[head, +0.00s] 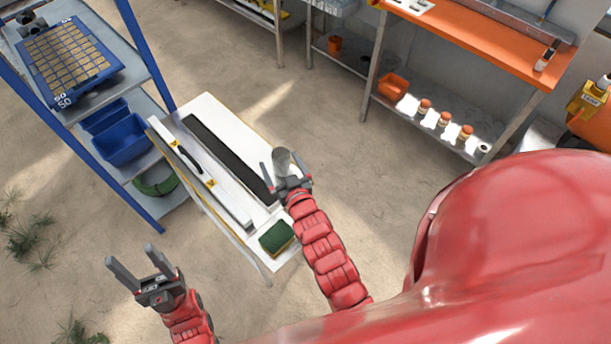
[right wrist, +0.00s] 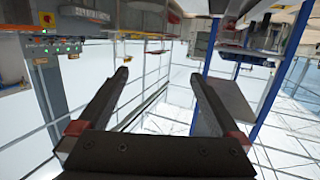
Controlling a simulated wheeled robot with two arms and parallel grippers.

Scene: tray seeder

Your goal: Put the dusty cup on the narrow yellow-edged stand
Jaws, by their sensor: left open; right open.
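A greyish cup (head: 282,158) shows in the head view beside the narrow white stand with yellow edging (head: 233,122). My right gripper (head: 285,166) is open; the cup appears between its fingertips in the head view. The right wrist view shows the open fingers (right wrist: 160,95) with no cup between them, so I cannot tell whether the cup is below or beyond the gripper, or what supports it. My left gripper (head: 132,254) is open and empty, left of the stand's near end.
The stand carries a dark strip (head: 228,155), a long white bar with a black handle (head: 200,172) and a green sponge (head: 276,236). A blue shelf rack (head: 95,100) stands left. An orange-topped bench (head: 480,45) stands at the upper right. Open floor lies between.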

